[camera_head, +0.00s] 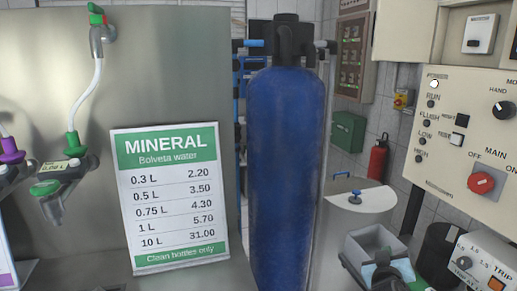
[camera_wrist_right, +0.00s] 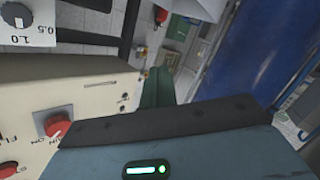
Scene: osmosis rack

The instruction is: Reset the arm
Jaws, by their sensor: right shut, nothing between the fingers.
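My left gripper is not in view.
A tall blue tank (camera_head: 287,170) stands mid-view. A beige panel (camera_head: 465,140) with knobs is at right, above a trip box (camera_head: 484,262). A price sign (camera_head: 170,195) and taps are left.

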